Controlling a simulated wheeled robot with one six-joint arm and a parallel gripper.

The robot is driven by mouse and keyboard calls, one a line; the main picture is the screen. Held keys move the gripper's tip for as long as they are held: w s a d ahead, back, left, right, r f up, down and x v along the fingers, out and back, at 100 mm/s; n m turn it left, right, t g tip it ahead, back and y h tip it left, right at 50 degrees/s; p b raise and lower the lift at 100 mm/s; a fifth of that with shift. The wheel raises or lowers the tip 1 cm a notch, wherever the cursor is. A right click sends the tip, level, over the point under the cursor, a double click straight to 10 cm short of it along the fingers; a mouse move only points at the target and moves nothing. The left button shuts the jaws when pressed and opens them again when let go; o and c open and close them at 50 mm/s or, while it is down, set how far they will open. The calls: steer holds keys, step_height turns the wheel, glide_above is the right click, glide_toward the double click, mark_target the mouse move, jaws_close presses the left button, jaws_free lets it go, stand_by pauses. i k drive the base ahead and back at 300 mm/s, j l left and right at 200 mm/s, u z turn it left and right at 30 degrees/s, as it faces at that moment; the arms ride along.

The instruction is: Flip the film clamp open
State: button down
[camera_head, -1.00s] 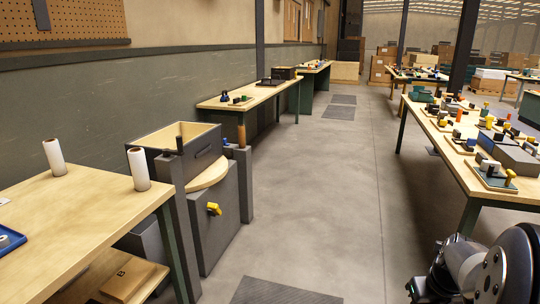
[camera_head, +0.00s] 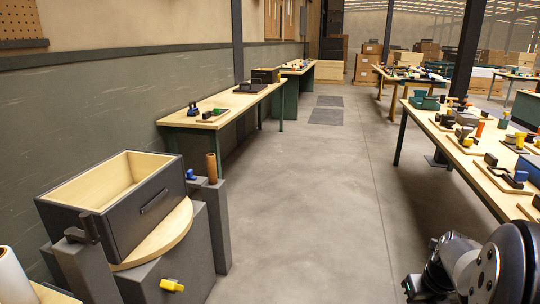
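A grey wrapping stand (camera_head: 185,262) at the lower left carries a round wooden turntable (camera_head: 168,240) with a dark open box (camera_head: 140,225) on it. A yellow handle-like part (camera_head: 172,286) sticks out of the stand's front. A blue part (camera_head: 191,174) and a brown roll (camera_head: 212,168) sit at the right post. A black bracket (camera_head: 85,230) tops the left post. I cannot tell which of these parts is the film clamp. My folded arm shows at the lower right, but no gripper fingers can be made out.
A wooden bench (camera_head: 225,106) with small items stands along the left wall beyond the stand. A long table (camera_head: 465,160) with several fixtures lines the right. The concrete aisle (camera_head: 315,210) between is clear. A white roll (camera_head: 12,275) stands at the lower left edge.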

mark_target(190, 173)
steer(key=i+u, duration=0.1)
steer(key=i, duration=1.6)
steer(key=i+u, duration=0.3)
steer(key=i, duration=0.25)
steer(key=i+u, duration=0.25)
steer(key=i, duration=0.3)
steer(key=i+l+u, duration=0.3)
steer(key=i, duration=0.25)
steer(key=j+u, duration=0.1)
steer(key=u, duration=1.55)
steer(key=i+l, duration=0.05)
steer(key=l, duration=0.05)
